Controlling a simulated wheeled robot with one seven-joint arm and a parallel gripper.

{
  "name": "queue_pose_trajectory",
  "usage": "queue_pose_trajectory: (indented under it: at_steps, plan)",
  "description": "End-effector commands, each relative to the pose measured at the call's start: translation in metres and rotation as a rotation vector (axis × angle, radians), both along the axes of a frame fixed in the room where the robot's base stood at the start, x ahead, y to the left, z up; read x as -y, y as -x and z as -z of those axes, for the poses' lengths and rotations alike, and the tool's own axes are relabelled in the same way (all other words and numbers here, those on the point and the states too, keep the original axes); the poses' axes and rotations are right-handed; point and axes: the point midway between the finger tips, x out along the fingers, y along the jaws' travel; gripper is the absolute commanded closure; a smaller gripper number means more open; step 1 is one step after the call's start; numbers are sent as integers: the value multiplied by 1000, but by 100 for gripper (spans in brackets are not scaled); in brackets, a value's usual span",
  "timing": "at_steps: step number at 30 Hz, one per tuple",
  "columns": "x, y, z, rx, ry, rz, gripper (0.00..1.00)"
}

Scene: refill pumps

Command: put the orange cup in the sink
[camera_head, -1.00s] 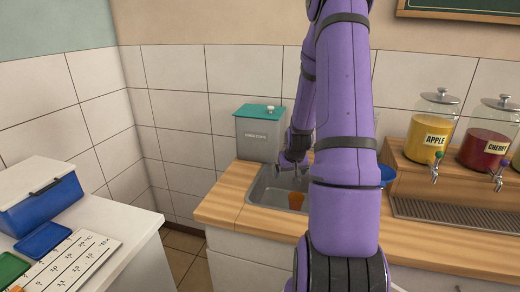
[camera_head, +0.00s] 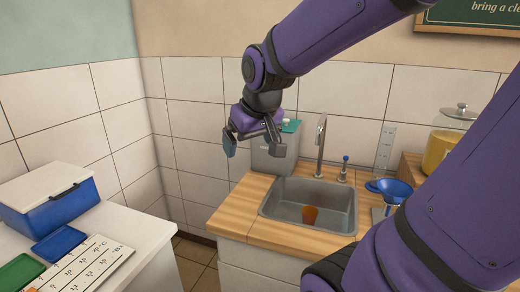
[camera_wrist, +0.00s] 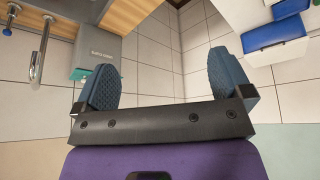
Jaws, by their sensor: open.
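The orange cup (camera_head: 310,215) is inside the grey sink (camera_head: 284,205), near the middle of the basin floor. It looks upright. My gripper (camera_head: 254,150) is open and empty, raised above and to the left of the sink, in front of the wall and the grey bin. In the wrist view my gripper (camera_wrist: 169,85) shows two dark blue finger pads spread apart with nothing between them. The cup does not show in the wrist view.
A grey bin with a teal lid (camera_head: 276,155) stands behind the sink. A tall tap (camera_head: 320,147) rises at the sink's back edge. A blue funnel-like item (camera_head: 392,188) and juice dispenser (camera_head: 446,142) are at right. A white table with a blue box (camera_head: 50,202) is at left.

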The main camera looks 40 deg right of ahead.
Motion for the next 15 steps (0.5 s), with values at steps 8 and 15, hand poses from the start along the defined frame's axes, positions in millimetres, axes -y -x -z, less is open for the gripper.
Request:
queue_pose_trajectory:
  at_steps: [8, 15]
  plan:
    - [-52, 71, -29, 24, -25, -124, 3]
    - [-65, 100, -33, 24, -40, -170, 3]
